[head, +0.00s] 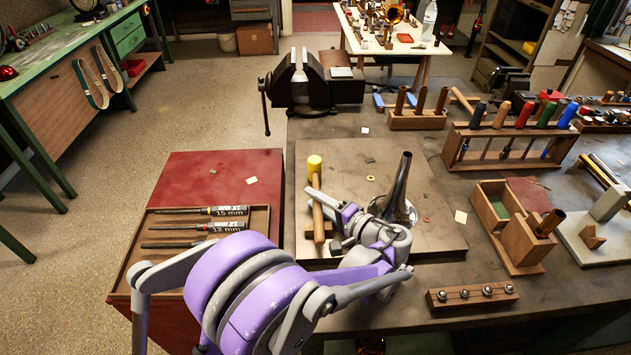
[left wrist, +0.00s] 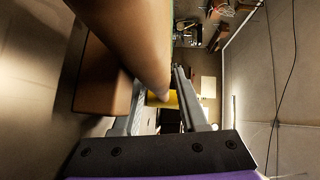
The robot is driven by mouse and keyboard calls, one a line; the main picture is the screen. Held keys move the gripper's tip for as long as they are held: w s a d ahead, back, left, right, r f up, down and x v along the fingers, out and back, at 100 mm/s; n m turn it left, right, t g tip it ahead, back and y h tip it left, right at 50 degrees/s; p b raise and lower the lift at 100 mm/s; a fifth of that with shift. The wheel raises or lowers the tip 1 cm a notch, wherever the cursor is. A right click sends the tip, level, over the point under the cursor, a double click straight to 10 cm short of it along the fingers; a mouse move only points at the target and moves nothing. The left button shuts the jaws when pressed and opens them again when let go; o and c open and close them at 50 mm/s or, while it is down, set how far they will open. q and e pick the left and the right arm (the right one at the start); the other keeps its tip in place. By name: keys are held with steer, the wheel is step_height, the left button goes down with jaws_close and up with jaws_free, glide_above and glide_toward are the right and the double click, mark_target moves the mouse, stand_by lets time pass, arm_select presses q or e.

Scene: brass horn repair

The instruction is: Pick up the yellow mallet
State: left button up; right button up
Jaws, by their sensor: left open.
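The yellow mallet (head: 314,164) is on the work board at the middle of the bench, its yellow end pointing away from me. Its wooden handle runs toward me, beside or over a brown wooden block (head: 319,222). My left gripper (head: 334,209) is open just right of the handle, fingers pointing left toward it. In the left wrist view the open fingers (left wrist: 160,110) show with the yellow part (left wrist: 165,98) seen between them. A large brown rounded shape (left wrist: 125,40), seemingly the handle, is very close to the camera. I cannot tell whether they touch. My right gripper is out of view.
A metal horn bell (head: 397,205) stands just right of my left gripper on the board (head: 440,225). A tray of screwdrivers (head: 262,218) lies to the left. A vise (head: 310,85) is at the back, and tool racks (head: 505,145) stand at right.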

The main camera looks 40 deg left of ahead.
arm_select(q)
jaws_close()
stand_by(0.3)
step_height(320, 180, up, 10)
steer(key=shift+r+p, duration=0.1)
steer(key=shift+p, duration=0.4)
